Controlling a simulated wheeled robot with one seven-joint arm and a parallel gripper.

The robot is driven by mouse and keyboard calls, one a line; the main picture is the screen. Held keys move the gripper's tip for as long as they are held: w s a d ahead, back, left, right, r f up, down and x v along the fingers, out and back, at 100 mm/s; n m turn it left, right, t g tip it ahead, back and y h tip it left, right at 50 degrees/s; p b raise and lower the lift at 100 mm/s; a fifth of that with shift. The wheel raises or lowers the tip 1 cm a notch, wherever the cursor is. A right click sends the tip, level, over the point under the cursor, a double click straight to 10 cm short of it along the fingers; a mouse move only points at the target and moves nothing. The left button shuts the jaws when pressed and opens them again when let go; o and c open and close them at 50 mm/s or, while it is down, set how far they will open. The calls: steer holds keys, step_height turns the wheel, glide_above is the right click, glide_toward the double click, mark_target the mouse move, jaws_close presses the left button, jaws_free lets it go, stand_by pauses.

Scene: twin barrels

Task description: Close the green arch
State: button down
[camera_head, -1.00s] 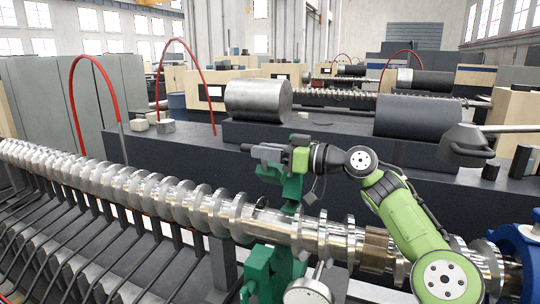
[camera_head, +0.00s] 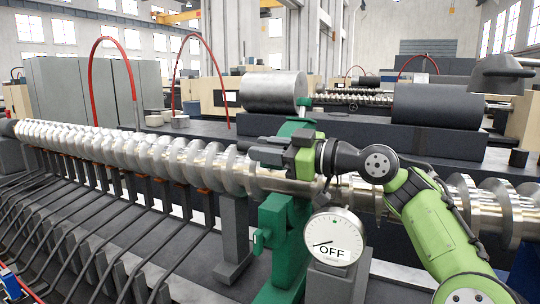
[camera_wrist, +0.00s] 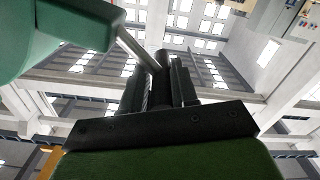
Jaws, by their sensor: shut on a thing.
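The green arch (camera_head: 296,128) shows its curved top over the shiny ribbed shaft (camera_head: 205,165), partly hidden behind my gripper. Its green lower stand (camera_head: 284,225) is below the shaft. My gripper (camera_head: 258,152) reaches in from the right, level with the shaft, and points left. In the wrist view, a green body (camera_wrist: 45,35) at the upper left has a grey rod (camera_wrist: 138,48) running to a dark round handle (camera_wrist: 160,60). My gripper (camera_wrist: 160,78) is shut on this handle. I cannot tell whether the arch touches its stand on the near side.
A round dial (camera_head: 334,236) reading OFF stands on a grey post (camera_head: 330,283) right of the stand. A silver barrel (camera_head: 273,92) and a dark barrel (camera_head: 438,106) lie behind the shaft. Dark curved pipes (camera_head: 90,235) fill the front left.

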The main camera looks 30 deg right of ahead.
steer(key=shift+a+f, duration=0.15)
steer(key=shift+f, duration=0.25)
steer(key=c, duration=0.9)
jaws_free()
steer(key=p+v, duration=0.2)
steer(key=v, duration=1.4)
steer(key=shift+w, duration=0.1)
